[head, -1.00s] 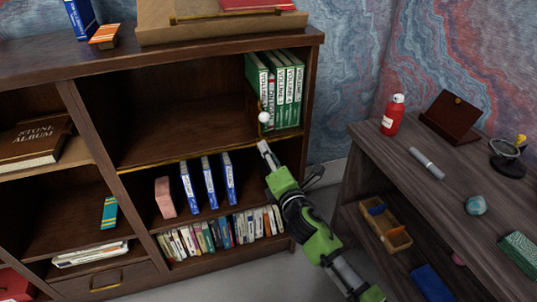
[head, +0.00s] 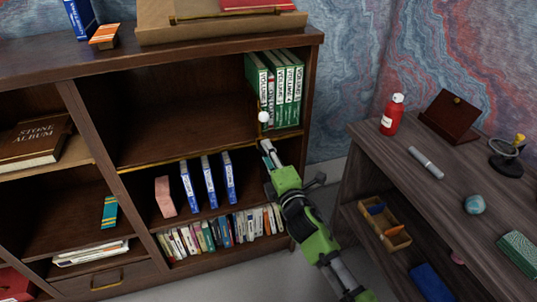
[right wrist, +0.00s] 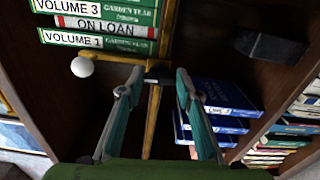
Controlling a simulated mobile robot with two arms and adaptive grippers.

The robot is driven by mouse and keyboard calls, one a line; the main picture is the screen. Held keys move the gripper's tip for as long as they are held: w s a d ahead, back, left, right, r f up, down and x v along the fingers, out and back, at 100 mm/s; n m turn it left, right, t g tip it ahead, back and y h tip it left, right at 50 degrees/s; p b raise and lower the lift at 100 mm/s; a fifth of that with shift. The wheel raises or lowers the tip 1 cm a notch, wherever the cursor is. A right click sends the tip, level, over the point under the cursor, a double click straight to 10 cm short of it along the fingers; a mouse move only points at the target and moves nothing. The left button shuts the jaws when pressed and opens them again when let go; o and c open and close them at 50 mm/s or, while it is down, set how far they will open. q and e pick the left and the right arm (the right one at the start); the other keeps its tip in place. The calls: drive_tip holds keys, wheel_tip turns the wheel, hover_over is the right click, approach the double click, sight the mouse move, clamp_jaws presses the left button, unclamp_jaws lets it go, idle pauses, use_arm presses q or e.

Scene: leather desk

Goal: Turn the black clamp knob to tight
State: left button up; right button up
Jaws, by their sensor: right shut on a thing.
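The black clamp knob (right wrist: 157,79) sits on the brass rail along the shelf's front edge, in the right wrist view. My right gripper (right wrist: 159,76) has its two fingers on either side of the knob and is shut on it. In the head view my right gripper (head: 266,146) reaches the shelf edge below the green volumes, and the knob is too hidden to make out there. A brass bookend arm (right wrist: 120,57) with a white ball (right wrist: 84,66) stands beside the knob, against the volumes. The knob's turned position cannot be read. My left gripper is not in view.
Green volumes (head: 287,90) stand at the right end of the upper compartment, whose left part is empty. Blue books (head: 209,182) stand on the shelf below. A dark desk (head: 440,195) with a red bottle (head: 391,114) is to the right.

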drive_tip(key=o, duration=1.1)
drive_tip(key=shift+d, duration=0.1)
drive_tip(key=shift+o, duration=0.2)
drive_tip(key=v, duration=1.2)
